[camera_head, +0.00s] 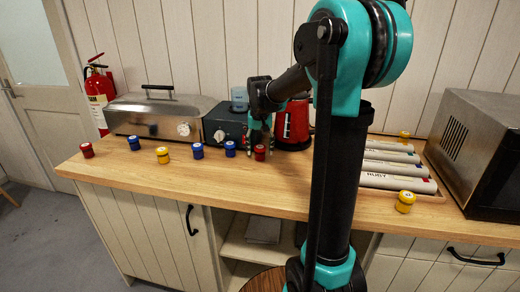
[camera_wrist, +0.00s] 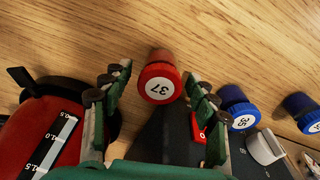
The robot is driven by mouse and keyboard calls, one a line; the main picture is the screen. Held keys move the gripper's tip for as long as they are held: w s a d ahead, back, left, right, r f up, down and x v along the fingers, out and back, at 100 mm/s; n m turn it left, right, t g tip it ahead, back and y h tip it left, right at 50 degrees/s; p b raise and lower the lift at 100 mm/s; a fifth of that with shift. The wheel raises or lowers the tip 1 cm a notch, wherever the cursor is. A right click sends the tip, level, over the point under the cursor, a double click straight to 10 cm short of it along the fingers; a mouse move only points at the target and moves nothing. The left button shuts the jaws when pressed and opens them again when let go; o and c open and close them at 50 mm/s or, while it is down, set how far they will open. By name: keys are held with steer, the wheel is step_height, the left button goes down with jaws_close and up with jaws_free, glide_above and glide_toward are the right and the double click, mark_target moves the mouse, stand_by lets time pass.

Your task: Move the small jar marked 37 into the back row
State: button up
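The small jar marked 37 (camera_wrist: 160,84) has a red lid with a white label and stands on the wooden counter. In the head view the red jar (camera_head: 260,153) is at the right end of a loose line of jars. My gripper (camera_wrist: 156,82) is open, with one finger on each side of the jar. A gap shows between the jar and the left finger; the right finger is close, and I cannot tell whether it touches. In the head view my gripper (camera_head: 259,138) is low over the counter, just behind and above the jar. No row marking is visible.
A blue jar marked 35 (camera_wrist: 238,107) stands just right of the gripper. Several other jars line the counter (camera_head: 290,190) leftward. Behind are a dark appliance (camera_head: 222,126), a red kettle (camera_head: 293,124) and a steel cooker (camera_head: 155,115). Labelled rolls (camera_head: 395,183) lie at right.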

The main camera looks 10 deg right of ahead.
mark_target(260, 149)
step_height(260, 149, up, 12)
steer(key=s, duration=0.1)
steer(key=shift+s, duration=0.25)
stand_by(0.4)
steer(key=shift+a+r, duration=0.1)
